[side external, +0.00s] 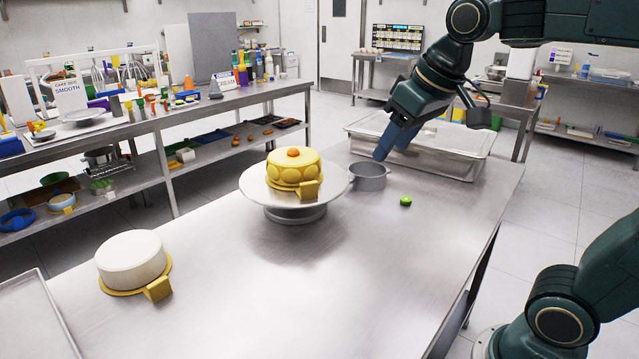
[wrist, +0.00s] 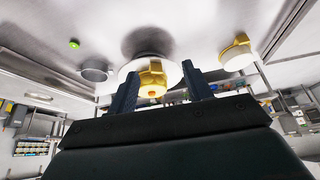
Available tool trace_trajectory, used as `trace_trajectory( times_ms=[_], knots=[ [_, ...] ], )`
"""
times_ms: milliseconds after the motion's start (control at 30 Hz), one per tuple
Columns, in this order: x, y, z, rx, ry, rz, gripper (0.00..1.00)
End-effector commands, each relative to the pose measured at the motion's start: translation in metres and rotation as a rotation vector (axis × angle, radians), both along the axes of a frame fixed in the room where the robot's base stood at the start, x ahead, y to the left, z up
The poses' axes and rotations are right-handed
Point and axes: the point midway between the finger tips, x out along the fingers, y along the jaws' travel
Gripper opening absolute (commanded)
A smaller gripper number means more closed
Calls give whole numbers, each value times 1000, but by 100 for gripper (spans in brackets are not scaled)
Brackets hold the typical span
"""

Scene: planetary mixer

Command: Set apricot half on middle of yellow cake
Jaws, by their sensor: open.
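The yellow cake (side external: 292,172) stands on a gold board on the white turntable (side external: 255,190). A small orange apricot half (side external: 293,151) sits on top of the cake, at about its middle. In the wrist view the picture is inverted; the yellow cake (wrist: 152,79) and apricot half (wrist: 152,94) show between the two fingers. My gripper (side external: 388,152) is open and empty, above and to the right of the cake, apart from it, over the area of the grey round pan. Its fingers also show in the wrist view (wrist: 160,88).
A large clear tub (side external: 455,152) is behind. A white cake (side external: 132,261) sits front left. The table's front middle is clear.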

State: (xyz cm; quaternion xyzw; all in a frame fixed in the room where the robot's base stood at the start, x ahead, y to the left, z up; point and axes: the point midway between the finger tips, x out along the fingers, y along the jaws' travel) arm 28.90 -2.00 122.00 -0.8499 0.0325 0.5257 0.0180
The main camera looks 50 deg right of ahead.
Motion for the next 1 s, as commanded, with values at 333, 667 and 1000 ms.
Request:
trace_trajectory(
  times_ms=[333, 667, 1000],
  knots=[
    [-85, 16, -53, 1, -23, 56, 50],
    [-111, 20, -76, 3, -29, 75, 50],
    [-110, 20, -76, 3, -29, 75, 50]
  ],
)
